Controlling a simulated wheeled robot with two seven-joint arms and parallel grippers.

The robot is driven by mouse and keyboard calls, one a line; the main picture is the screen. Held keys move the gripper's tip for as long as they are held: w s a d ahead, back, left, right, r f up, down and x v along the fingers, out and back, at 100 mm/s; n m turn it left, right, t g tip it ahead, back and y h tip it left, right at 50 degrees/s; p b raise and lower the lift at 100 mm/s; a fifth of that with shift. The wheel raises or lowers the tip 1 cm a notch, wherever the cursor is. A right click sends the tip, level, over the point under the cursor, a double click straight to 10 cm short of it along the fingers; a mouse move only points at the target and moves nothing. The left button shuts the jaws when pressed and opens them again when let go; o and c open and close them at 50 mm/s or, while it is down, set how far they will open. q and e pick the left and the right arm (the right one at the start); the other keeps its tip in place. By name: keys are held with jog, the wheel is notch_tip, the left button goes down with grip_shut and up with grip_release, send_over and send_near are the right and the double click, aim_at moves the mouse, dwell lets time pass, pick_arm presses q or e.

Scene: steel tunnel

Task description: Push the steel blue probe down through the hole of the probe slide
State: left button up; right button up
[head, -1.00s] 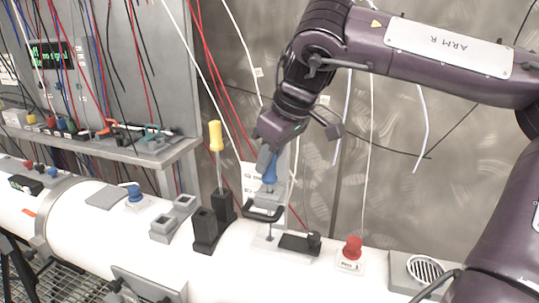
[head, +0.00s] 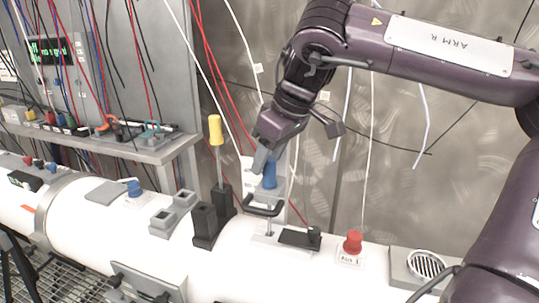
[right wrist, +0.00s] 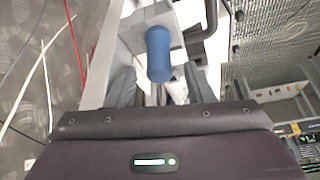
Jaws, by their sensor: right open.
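The steel blue probe (head: 270,176) stands upright in the probe slide, a grey bracket with a black handle (head: 262,208), on top of the white tube. Its blue top also shows in the right wrist view (right wrist: 158,54), near the grey block of the slide. My right gripper (head: 264,160) is just above and beside the probe's top in the head view. In the right wrist view its two grey fingers (right wrist: 160,86) are apart, with the blue top beyond and between them. My left gripper is not in view.
A yellow-handled tool (head: 216,130) stands in a black holder (head: 205,225) left of the slide. A red button (head: 353,242) and a round vent (head: 426,265) are to the right. A grey shelf (head: 150,150) and hanging cables are behind.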

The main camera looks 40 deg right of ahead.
jog(key=b+v, duration=0.1)
jog(key=v, duration=0.6)
jog(key=shift+r, duration=0.35)
jog(key=shift+s, duration=0.15)
